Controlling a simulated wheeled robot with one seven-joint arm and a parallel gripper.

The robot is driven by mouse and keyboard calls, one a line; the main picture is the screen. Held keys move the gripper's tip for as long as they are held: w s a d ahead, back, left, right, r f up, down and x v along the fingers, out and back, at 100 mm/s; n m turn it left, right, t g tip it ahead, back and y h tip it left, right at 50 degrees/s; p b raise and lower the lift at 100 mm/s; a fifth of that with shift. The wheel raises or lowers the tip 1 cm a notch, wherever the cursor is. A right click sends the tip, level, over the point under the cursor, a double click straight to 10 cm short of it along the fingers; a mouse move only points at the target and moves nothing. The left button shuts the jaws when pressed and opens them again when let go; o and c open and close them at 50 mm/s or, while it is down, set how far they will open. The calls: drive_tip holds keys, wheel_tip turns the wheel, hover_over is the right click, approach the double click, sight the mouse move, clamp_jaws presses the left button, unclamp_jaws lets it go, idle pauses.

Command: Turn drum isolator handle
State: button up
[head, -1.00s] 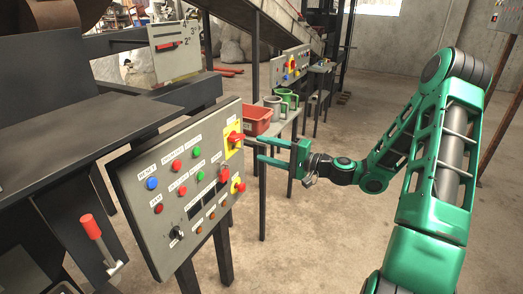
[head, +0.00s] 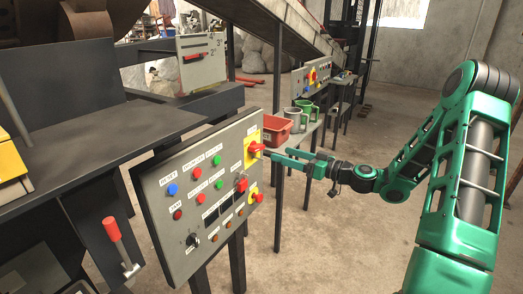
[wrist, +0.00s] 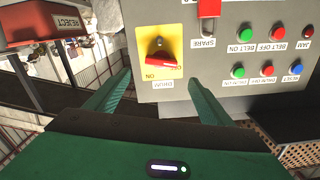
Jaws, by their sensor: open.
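The drum isolator is a red handle (wrist: 163,62) on a yellow plate (wrist: 145,73) marked ON, with a DRUM label under it in the wrist view, where lettering is upside down. The handle lies roughly across the plate. In the head view the handle (head: 257,148) is at the panel's upper right corner. My gripper (head: 276,155) is close in front of it, from the right. In the wrist view my gripper (wrist: 157,78) is open, one finger on each side of the handle. Contact cannot be told.
The grey control panel (head: 160,207) has several push buttons and a second yellow-backed red switch (head: 254,197) below. A red bin (head: 276,130) and mugs (head: 305,112) stand behind it. A red lever (head: 112,229) is at left. The floor at right is clear.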

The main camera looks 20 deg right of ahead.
sight(261, 147)
drive_tip(key=x, duration=1)
